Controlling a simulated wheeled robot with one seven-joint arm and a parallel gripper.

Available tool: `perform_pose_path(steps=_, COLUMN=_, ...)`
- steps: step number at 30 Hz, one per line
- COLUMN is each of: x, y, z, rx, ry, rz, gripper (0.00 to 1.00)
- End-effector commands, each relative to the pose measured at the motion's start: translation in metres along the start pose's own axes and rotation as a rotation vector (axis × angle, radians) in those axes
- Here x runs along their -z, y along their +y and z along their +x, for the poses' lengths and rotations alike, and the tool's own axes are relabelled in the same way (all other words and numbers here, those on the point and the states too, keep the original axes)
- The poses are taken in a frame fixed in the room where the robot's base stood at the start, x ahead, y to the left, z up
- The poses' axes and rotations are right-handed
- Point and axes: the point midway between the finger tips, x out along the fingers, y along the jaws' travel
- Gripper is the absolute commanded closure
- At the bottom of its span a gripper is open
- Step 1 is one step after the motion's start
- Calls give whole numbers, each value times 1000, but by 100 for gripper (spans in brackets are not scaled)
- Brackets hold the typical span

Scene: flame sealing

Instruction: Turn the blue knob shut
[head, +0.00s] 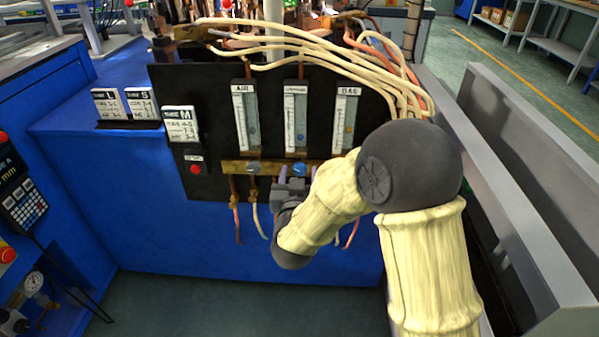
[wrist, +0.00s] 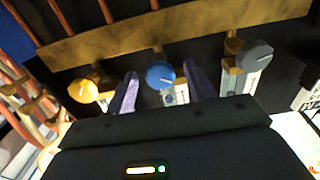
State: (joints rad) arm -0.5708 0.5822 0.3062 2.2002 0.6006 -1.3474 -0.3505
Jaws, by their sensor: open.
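The blue knob (head: 299,169) sits on the brass bar below the middle flow meter in the head view. My gripper (head: 297,176) is open, with one finger on either side of the knob and nothing held. I cannot tell whether the fingers touch it. A pale line marks the knob's face. Part of the gripper is hidden by the dark wrist in the head view.
A yellow knob (wrist: 83,91) and a grey knob (wrist: 254,56) flank the blue one on the brass bar (wrist: 185,24). Flow meters (head: 246,120) stand on the black panel (head: 203,85). Hoses (head: 237,215) hang below. A red button (head: 196,169) is at the left.

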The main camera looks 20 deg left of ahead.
Motion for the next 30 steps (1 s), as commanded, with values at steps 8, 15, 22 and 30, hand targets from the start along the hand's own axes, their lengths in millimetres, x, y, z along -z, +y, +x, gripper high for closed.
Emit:
perform_pose_path(steps=8, x=0, y=0, z=20, rx=0, ry=-1, rz=0, gripper=46)
perform_pose_path(steps=15, x=0, y=0, z=20, rx=0, ry=-1, rz=0, gripper=54)
perform_pose_path(steps=22, x=0, y=0, z=19, rx=0, ry=-1, rz=0, gripper=90)
perform_pose_path(steps=30, x=-2, y=0, z=19, rx=0, ry=1, rz=99, gripper=90)
